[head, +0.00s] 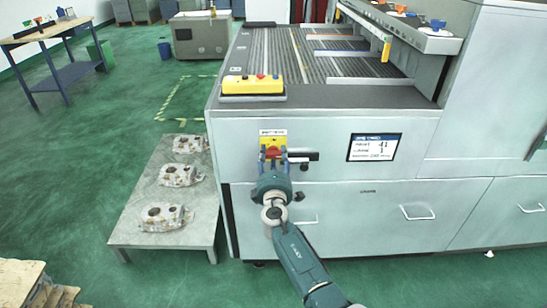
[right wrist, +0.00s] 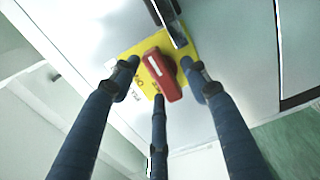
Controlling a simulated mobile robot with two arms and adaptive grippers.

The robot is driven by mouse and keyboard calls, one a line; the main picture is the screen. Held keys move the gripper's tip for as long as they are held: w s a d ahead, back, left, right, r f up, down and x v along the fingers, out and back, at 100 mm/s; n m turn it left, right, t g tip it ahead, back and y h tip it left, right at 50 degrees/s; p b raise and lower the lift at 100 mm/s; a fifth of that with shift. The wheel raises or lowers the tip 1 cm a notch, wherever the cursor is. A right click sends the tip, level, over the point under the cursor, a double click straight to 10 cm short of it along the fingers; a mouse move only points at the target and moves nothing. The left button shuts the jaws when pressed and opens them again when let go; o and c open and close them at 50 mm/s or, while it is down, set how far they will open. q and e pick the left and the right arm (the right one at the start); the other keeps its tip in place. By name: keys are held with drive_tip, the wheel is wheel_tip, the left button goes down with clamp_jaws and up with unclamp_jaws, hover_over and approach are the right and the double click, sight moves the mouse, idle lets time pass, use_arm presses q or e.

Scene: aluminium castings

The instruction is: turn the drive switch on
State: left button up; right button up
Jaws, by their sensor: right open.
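The drive switch is a red rotary knob (right wrist: 163,76) on a yellow plate (right wrist: 128,72) on the machine's front. In the head view the yellow plate (head: 273,135) sits left of the display, with the knob partly behind the fingers. My right gripper (head: 273,158) is in front of the switch. In the right wrist view its three blue fingers are spread open, with the tips around the knob; I cannot tell whether any touches it. The plate's lettering is too blurred to tell the switch position. My left gripper is not in view.
A lit display (head: 374,147) is right of the switch. A yellow control box (head: 252,86) sits on the machine's top edge above. A low table (head: 150,225) with castings stands to the left. Drawer handles (head: 416,213) stick out below.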

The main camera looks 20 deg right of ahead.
clamp_jaws()
drive_tip(key=shift+n, duration=0.4)
drive_tip(key=n, duration=0.3)
drive_tip(key=shift+a+n, duration=0.1)
drive_tip(key=shift+n, duration=0.2)
drive_tip(key=n, duration=0.3)
drive_tip(key=shift+a+f+n, duration=0.1)
drive_tip(key=shift+n, duration=0.3)
drive_tip(key=n+p, duration=0.1)
drive_tip(key=n, duration=0.4)
drive_tip(key=shift+a+f, duration=0.1)
drive_tip(key=shift+f+n+p, duration=0.2)
drive_tip(key=shift+n+p, duration=0.65)
drive_tip(key=shift+n, duration=1.55)
